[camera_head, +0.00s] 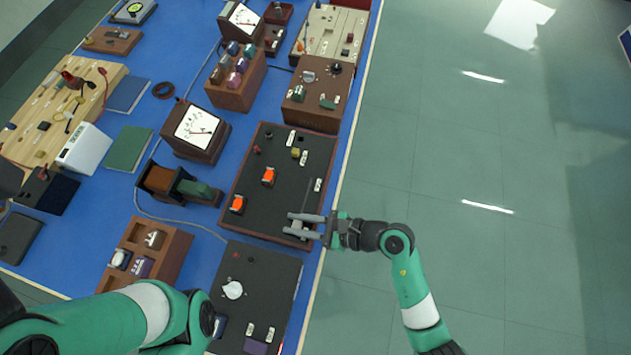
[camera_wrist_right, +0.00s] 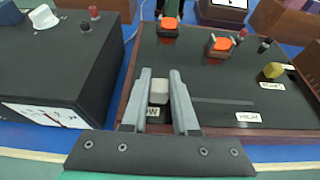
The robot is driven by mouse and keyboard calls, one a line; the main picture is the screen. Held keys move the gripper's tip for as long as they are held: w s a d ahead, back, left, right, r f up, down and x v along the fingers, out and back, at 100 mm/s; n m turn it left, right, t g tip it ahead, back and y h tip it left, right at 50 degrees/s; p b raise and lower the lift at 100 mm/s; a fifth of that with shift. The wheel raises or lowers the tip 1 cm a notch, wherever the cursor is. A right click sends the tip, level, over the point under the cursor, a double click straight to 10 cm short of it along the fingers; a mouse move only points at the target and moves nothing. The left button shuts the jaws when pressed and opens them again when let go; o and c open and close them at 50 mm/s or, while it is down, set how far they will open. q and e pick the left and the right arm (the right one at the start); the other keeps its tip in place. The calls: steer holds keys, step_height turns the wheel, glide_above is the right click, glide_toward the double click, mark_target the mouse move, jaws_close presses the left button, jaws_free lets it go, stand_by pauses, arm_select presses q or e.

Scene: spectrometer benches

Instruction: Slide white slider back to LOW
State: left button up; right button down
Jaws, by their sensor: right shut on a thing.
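The white slider (camera_wrist_right: 158,90) is on a dark panel with a wooden frame (camera_head: 288,178). In the right wrist view it stands between the two grey fingers of my right gripper (camera_wrist_right: 160,95), which is shut on it. It is at the end of its slot beside a partly covered label (camera_wrist_right: 153,113) on which a "W" shows. The slot (camera_wrist_right: 222,101) runs off to the right towards the HIGH label (camera_wrist_right: 248,117). In the head view my right gripper (camera_head: 289,223) reaches over the panel's near right corner, and I cannot make out the slider. My left gripper is not visible.
Two orange switches (camera_head: 268,176) (camera_head: 238,204) and a yellow knob (camera_head: 295,153) are on the same panel. A black box with a white dial knob (camera_head: 233,290) stands close by. A meter (camera_head: 195,128) is further left. Open floor lies right of the blue table.

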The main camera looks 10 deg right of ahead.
steer(key=shift+s+a+r, duration=0.1)
steer(key=shift+s+a, duration=0.1)
steer(key=shift+s, duration=0.1)
steer(key=shift+w, duration=0.1)
steer(key=c, duration=1.1)
jaws_free()
steer(key=o, duration=0.4)
steer(key=shift+s, duration=0.25)
steer(key=shift+w, duration=0.15)
